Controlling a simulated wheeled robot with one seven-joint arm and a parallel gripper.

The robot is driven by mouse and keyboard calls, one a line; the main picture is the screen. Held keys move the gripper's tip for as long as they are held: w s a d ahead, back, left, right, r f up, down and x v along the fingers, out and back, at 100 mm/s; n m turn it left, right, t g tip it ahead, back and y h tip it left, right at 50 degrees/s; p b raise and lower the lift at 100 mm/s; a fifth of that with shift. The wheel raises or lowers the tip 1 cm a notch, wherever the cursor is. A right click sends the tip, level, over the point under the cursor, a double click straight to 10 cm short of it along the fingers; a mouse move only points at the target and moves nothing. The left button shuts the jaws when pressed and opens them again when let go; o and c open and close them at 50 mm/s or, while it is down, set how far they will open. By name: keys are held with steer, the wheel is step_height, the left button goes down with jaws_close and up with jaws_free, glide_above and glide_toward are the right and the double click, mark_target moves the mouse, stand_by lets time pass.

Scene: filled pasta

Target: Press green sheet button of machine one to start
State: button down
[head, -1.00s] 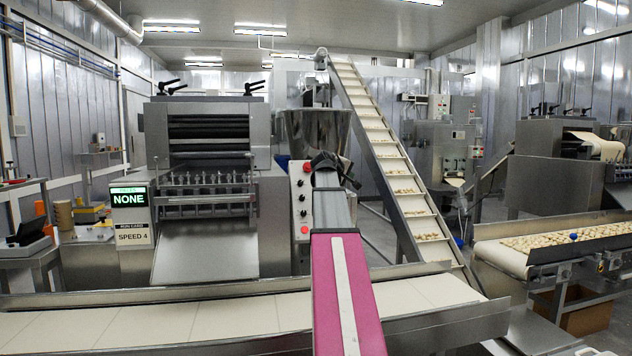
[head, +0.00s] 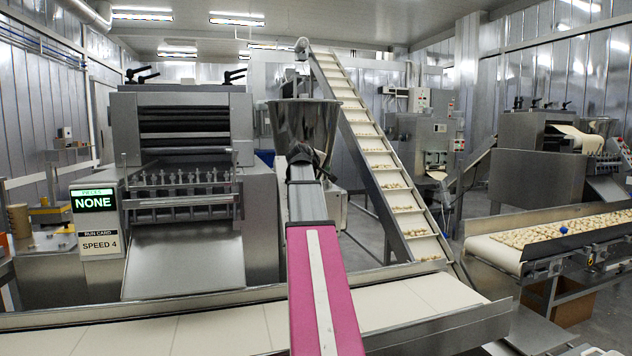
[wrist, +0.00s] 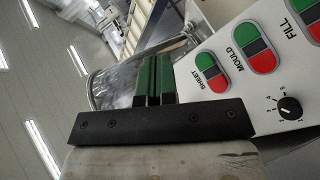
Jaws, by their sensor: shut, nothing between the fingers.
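The near grey machine (head: 185,107) stands behind the front conveyor in the head view. Its white control panel (wrist: 225,100) fills the right of the wrist view, tilted. The green SHEET button (wrist: 206,62) sits there with a red button (wrist: 217,81) directly below it. My gripper's dark green fingers (wrist: 154,65) are shut and empty, just left of the SHEET pair in the picture. I cannot tell whether they touch the panel. In the head view my gripper (head: 303,153) is small, and my arm hides most of the panel.
MOULD buttons (wrist: 247,42) and FILL buttons (wrist: 306,17) lie farther right on the panel, with a black knob (wrist: 290,107) below. A steel hopper (head: 312,125) stands behind my gripper. A sign (head: 94,203) reads NONE. The front conveyor (head: 190,335) is empty.

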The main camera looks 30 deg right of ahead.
steer(key=shift+w+d+f, duration=0.3)
steer(key=shift+w+f, duration=0.45)
steer(key=shift+w, duration=0.4)
steer(key=shift+w+d+f, duration=0.25)
steer(key=shift+w+f, duration=0.5)
steer(key=shift+w, duration=0.45)
steer(key=shift+w+d+f, duration=0.3)
steer(key=shift+w+f, duration=0.45)
steer(key=shift+w, duration=0.4)
steer(key=shift+w+d+f, duration=0.1)
steer(key=shift+w+f, duration=0.15)
steer(key=shift+w, duration=0.1)
steer(key=shift+w+d+f, duration=0.1)
steer(key=shift+w+f, duration=0.1)
steer(key=shift+w, duration=0.15)
steer(key=shift+s, duration=0.1)
stand_by(0.5)
steer(key=shift+s+a+r, duration=0.2)
steer(key=shift+s+r, duration=0.25)
steer(key=shift+s, duration=0.15)
steer(key=shift+s, duration=0.1)
steer(key=shift+s+a+r, duration=0.25)
steer(key=shift+s+r, duration=0.4)
steer(key=shift+s, duration=0.35)
steer(key=shift+s+a+r, duration=0.25)
steer(key=shift+s+r, duration=0.4)
steer(key=shift+s, duration=0.3)
